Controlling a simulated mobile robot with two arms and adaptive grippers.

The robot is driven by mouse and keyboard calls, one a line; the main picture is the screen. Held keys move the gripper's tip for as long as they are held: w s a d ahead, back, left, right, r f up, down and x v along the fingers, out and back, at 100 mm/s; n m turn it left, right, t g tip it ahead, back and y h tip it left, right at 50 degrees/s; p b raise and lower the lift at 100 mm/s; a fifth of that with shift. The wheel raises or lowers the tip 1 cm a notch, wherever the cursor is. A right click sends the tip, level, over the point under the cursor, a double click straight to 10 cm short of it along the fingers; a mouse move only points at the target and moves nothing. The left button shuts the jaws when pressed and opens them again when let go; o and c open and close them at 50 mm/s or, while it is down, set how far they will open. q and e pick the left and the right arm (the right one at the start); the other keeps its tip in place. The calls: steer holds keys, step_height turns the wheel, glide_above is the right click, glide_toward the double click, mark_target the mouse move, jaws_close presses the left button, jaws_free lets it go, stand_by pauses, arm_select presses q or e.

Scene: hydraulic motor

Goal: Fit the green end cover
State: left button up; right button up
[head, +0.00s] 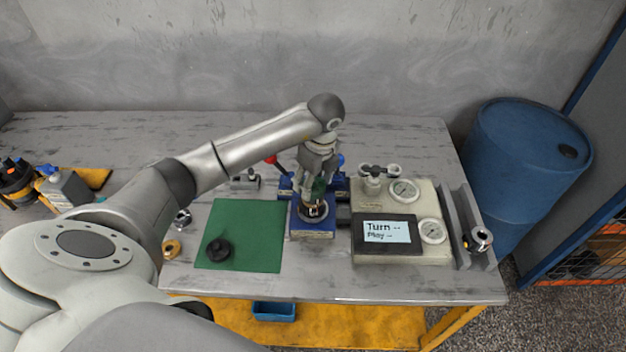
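My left gripper (313,205) points down over a blue fixture (312,234) near the middle of the bench. A round metal-rimmed part sits in the top of this fixture, right under the fingertips. A small green patch (320,187) shows beside the fingers; it may be the green end cover, but the gripper hides most of it. I cannot tell whether the fingers are closed on it. My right gripper is not in view.
A green mat (262,215) holds a black knob-like part (218,249). A brass ring (171,248) lies left of it. A gauge panel (440,208) with a display stands right of the fixture, then a grey channel (462,222). A blue barrel (520,165) stands beyond the bench.

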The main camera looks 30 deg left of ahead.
arm_select(q)
steer(key=shift+f+b, duration=0.35)
steer(key=shift+f, duration=0.1)
stand_by(0.3)
steer(key=o, duration=1.3)
steer(key=shift+o, duration=0.3)
steer(key=o, duration=0.3)
steer(key=shift+o, duration=0.2)
steer(key=shift+r, duration=0.15)
steer(key=shift+r+p, duration=1.9)
steer(key=shift+r, duration=0.7)
